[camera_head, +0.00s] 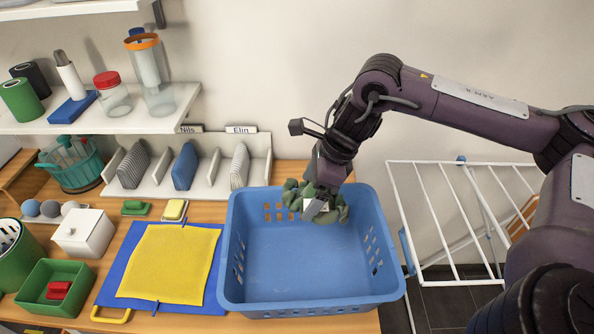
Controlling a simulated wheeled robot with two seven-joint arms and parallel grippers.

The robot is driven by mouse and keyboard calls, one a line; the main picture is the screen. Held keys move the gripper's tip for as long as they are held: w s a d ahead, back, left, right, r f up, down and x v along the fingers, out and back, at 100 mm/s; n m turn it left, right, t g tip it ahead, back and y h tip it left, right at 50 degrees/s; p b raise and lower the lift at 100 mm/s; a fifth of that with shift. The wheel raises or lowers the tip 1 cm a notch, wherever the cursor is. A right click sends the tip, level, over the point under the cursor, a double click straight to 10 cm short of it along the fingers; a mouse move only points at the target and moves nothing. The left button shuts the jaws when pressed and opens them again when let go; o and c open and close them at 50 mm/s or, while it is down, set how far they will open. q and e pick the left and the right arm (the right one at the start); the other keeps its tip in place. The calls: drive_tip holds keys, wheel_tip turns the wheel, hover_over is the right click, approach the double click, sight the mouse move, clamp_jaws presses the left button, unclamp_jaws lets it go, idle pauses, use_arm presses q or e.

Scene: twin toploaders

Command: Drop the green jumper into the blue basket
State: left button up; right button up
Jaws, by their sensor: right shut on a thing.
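The blue basket (305,293) stands on the wooden table in the middle of the view, and its inside looks empty in front of the garment. The green jumper (339,212) is a crumpled bundle at the basket's back wall, at rim height. My right gripper (316,207) points down over the back of the basket and is shut on the green jumper. The jumper bulges out on both sides of the fingers. I cannot tell whether it touches the basket. My left gripper is not in view.
A white drying rack (450,215) stands right of the table. A yellow cloth (170,264) on a blue one lies left of the basket. A white rack (212,170) with upright folded items stands behind. A shelf (150,121) with jars hangs at the upper left.

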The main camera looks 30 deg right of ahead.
drive_tip(key=shift+s+f+b, duration=1.1)
drive_tip(key=shift+s, duration=0.1)
drive_tip(key=f+b, duration=0.1)
drive_tip(key=w+f, duration=0.1)
drive_tip(key=f, duration=0.1)
drive_tip(key=shift+w+b, duration=0.15)
drive_tip(key=shift+b, duration=0.2)
drive_tip(key=shift+s, duration=0.35)
drive_tip(key=o, duration=0.8)
drive_tip(key=shift+w, duration=0.1)
drive_tip(key=shift+c, duration=0.2)
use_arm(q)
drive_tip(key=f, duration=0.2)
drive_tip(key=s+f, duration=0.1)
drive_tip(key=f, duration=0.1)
use_arm(e)
drive_tip(key=b+v, duration=0.1)
drive_tip(key=v, duration=0.5)
drive_tip(key=shift+d+r+b, duration=0.15)
drive_tip(key=shift+r+b, duration=0.1)
drive_tip(key=shift+b, duration=0.05)
drive_tip(key=shift+d+r, duration=0.15)
drive_tip(key=shift+r, duration=0.4)
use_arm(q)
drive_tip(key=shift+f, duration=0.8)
